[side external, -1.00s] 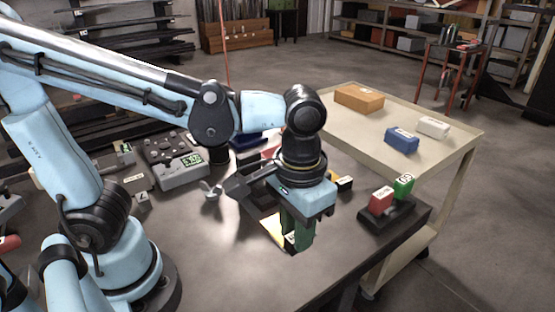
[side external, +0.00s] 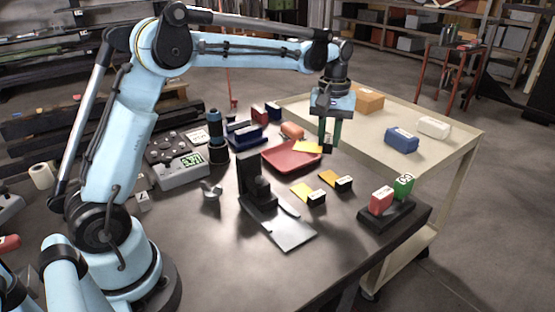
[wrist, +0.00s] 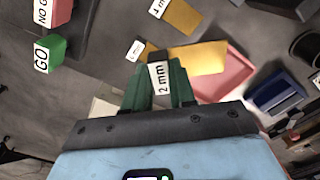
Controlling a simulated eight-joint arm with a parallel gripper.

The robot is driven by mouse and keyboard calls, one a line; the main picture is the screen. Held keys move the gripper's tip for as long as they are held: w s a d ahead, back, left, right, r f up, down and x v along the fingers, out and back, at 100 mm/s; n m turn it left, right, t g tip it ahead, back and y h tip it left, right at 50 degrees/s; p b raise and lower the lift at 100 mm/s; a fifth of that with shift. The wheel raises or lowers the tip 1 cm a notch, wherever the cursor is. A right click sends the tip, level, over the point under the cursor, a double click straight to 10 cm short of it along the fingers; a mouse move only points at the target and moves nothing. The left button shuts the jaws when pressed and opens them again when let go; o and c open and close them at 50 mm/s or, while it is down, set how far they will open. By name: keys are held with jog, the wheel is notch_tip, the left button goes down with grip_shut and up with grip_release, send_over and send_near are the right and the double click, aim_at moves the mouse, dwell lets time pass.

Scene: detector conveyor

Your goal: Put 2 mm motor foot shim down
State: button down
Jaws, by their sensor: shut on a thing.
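The 2 mm motor foot shim is a yellow plate (side external: 308,147) with a black grip. Its label reads "2 mm" in the wrist view (wrist: 160,76). My gripper (side external: 329,146) has its green fingers shut on the black grip, pointing down. The yellow plate sticks out over the red tray (side external: 287,166), seemingly above it. The tray also shows behind the shim in the wrist view (wrist: 226,82). I cannot tell the exact height of the shim.
Two similar yellow shims (side external: 301,190) (side external: 328,178) lie on the table in front of the tray. A black stand with a metal plate (side external: 285,232) is nearer the front. The GO/NO GO gauge (side external: 388,212) is at right; a blue holder (side external: 246,137) is behind.

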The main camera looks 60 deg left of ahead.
send_over(301, 161)
jog(key=shift+n, duration=0.3)
notch_tip(301, 161, down, 8)
jog(key=shift+r, duration=0.25)
jog(key=shift+f, duration=2)
jog(key=shift+f, duration=0.15)
jog(key=c, duration=1.2)
grip_release()
